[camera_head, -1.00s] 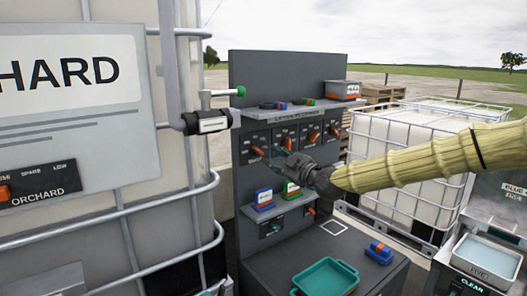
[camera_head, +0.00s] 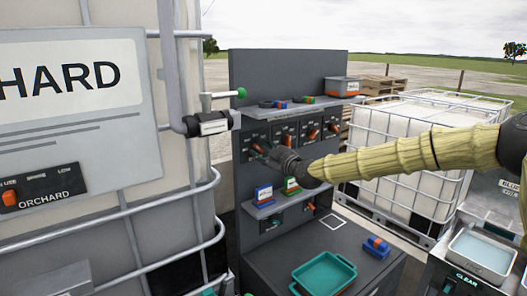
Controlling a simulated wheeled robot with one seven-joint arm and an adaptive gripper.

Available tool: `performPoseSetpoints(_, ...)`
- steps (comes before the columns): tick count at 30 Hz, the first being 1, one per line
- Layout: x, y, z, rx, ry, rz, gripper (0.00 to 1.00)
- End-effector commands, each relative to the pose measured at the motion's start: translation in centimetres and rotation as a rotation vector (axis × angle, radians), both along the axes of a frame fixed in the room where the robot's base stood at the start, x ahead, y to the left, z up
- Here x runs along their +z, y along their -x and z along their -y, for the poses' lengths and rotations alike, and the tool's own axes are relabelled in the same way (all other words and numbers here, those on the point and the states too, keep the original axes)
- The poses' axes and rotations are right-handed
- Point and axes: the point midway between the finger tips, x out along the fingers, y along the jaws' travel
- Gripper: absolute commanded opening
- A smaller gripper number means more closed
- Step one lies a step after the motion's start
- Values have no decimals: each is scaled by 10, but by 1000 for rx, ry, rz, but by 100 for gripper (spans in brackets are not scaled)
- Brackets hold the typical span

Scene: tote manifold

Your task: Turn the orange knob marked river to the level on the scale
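A dark upright panel carries a row of orange knobs under a shelf. The leftmost knob (camera_head: 257,148) is partly covered by my gripper (camera_head: 268,152); the second knob (camera_head: 288,140), third knob (camera_head: 312,134) and rightmost knob (camera_head: 333,128) show to its right. More knobs sit lower, one of them an orange knob (camera_head: 310,207). The labels and scales are too small to read, so I cannot tell which knob is marked river. My gripper is at the leftmost knob, its fingers mostly hidden by its own body. I cannot tell whether it touches the knob.
A lower shelf (camera_head: 262,212) with a blue and a green block lies below my gripper. A teal tray (camera_head: 325,272) and a blue-and-orange block (camera_head: 377,247) rest on the bench. A caged white tank (camera_head: 405,150) is behind my arm.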

Motion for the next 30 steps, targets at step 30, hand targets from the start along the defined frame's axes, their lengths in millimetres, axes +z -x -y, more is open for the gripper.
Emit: performPoseSetpoints(30,-4,0,1,-1,-198,-139,0)
